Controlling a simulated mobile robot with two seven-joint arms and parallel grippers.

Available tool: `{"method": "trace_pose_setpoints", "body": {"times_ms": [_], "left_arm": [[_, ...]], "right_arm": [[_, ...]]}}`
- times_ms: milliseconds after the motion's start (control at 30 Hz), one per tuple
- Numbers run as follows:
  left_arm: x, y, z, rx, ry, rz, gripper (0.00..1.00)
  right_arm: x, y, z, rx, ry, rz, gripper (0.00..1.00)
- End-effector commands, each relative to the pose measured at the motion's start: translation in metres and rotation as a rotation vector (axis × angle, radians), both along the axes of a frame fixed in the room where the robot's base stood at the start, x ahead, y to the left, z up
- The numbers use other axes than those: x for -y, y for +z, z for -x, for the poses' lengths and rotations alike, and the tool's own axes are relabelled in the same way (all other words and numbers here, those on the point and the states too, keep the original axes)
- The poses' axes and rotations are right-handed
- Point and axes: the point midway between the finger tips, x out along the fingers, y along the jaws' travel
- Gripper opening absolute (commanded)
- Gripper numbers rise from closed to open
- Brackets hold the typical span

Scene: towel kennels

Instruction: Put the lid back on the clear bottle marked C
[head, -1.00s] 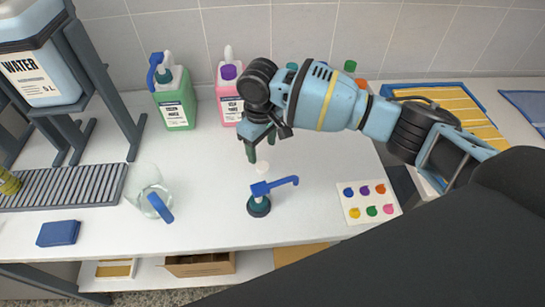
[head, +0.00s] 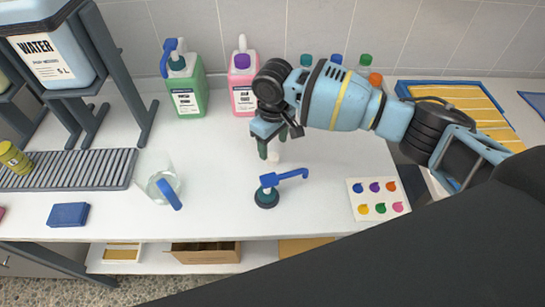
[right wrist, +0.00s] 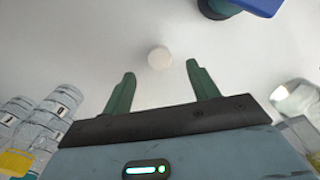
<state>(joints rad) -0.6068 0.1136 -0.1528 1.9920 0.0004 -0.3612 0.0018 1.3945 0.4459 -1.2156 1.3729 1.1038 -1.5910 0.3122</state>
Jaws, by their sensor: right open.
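A small white round lid (head: 274,157) lies on the white bench top. My right gripper (head: 268,150) is just above it, open and empty. In the right wrist view the lid (right wrist: 160,58) shows between and slightly beyond the two green fingertips (right wrist: 161,69), touching neither. Several clear bottles with white labels (right wrist: 50,105) stand at the left of the right wrist view. I cannot read a C on any of them. In the head view my right arm hides most of the bottles behind it. My left gripper is not in view.
A blue pump head on a dark cap (head: 267,198) stands in front of the lid. A clear jug (head: 158,182) is to the left, green (head: 186,90) and pink (head: 242,88) bottles behind. A colour-dot card (head: 378,198) lies right. The bench between jug and lid is clear.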

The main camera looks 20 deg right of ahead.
Motion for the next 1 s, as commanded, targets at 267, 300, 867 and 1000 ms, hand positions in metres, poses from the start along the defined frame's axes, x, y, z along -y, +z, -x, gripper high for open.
{"method": "trace_pose_setpoints", "body": {"times_ms": [267,300,867,1000], "left_arm": [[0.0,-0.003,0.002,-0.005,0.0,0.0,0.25],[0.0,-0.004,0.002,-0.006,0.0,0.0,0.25],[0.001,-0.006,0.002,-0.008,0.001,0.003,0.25],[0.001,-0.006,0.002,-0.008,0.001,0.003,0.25]], "right_arm": [[0.0,-0.025,-0.002,-0.005,-0.001,0.002,0.59],[0.0,-0.031,-0.003,-0.004,-0.001,0.001,0.59],[-0.001,-0.052,-0.003,0.0,0.0,0.0,0.59],[-0.001,-0.052,-0.003,0.0,0.0,0.0,0.45]]}}
